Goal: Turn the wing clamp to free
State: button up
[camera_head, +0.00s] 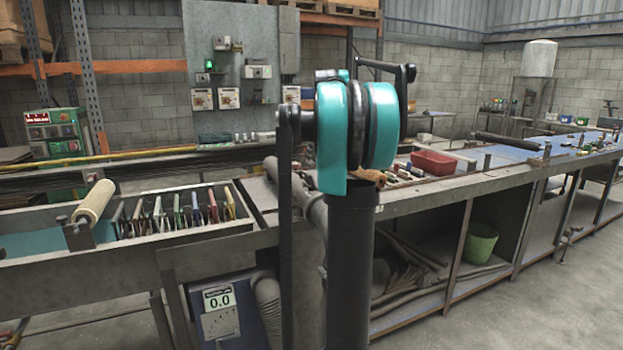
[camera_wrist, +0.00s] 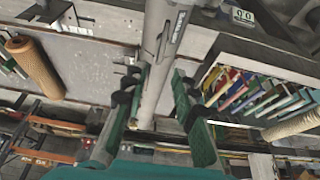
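My gripper (camera_wrist: 153,92) shows in the wrist view with its green fingers and black pads spread apart. A pale grey tube (camera_wrist: 163,75) runs down the picture and shows in the gap between the fingers. I cannot tell whether they touch it. A slim grey lever-like piece (camera_wrist: 163,40) lies along the tube above the fingers; I cannot tell whether it is the wing clamp. In the head view, my teal and black arm stands in the middle and hides what is behind it. My gripper cannot be made out there. A grey pipe (camera_head: 308,200) shows beside the arm.
A rack of coloured frames (camera_head: 180,212) and a tan roller (camera_head: 94,200) are on the left bench. A meter reading 0.0 (camera_head: 219,300) is below. A red bin (camera_head: 433,163) stands on the long bench, and a green bucket (camera_head: 480,243) on its lower shelf. Floor at lower right is clear.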

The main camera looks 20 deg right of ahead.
aim_at(311, 177)
jog(key=x, duration=0.9)
jog(key=shift+w+f, duration=0.15)
jog(key=shift+f, duration=0.2)
grip_shut()
